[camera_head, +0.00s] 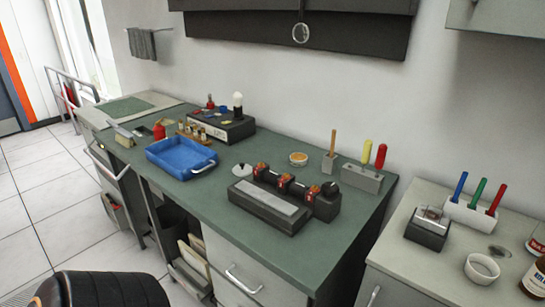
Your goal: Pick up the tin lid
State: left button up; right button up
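I cannot tell for sure which thing is the tin lid. A small pale round piece with a dark spot on top (242,170) lies on the green bench, left of a grey block in a dark holder (270,205). A shallow round tin with an orange-brown top (298,158) sits farther back on the bench. A flat grey disc (500,252) lies on the right-hand cabinet top, behind a white ring-shaped dish (482,268). All of them appear to rest free. Neither of my grippers is in view.
The green bench (330,248) also holds a blue tray (182,158), a black box (218,127) and a grey rack with upright handles (360,178). The right cabinet holds a white rack of coloured handles (472,214). A black seat (100,290) stands at front left.

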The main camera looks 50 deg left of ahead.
aim_at(242, 169)
jog(key=k+j+z, duration=0.1)
jog(key=j+z, duration=0.2)
jog(key=j, duration=0.15)
jog(key=k+j+z, duration=0.1)
jog(key=j+z, duration=0.25)
jog(key=k+j+z, duration=0.15)
jog(key=j, duration=0.15)
jog(key=k+j+z, duration=0.1)
jog(key=j, duration=0.2)
jog(key=k+j+z, duration=0.15)
jog(key=j, duration=0.15)
jog(key=k+j, duration=0.35)
jog(key=j, duration=0.2)
jog(key=k+j+z, duration=0.1)
jog(key=k+j, duration=0.25)
jog(key=j, duration=0.2)
jog(key=k+j, duration=0.35)
jog(key=j, duration=0.2)
jog(key=i+z, duration=0.05)
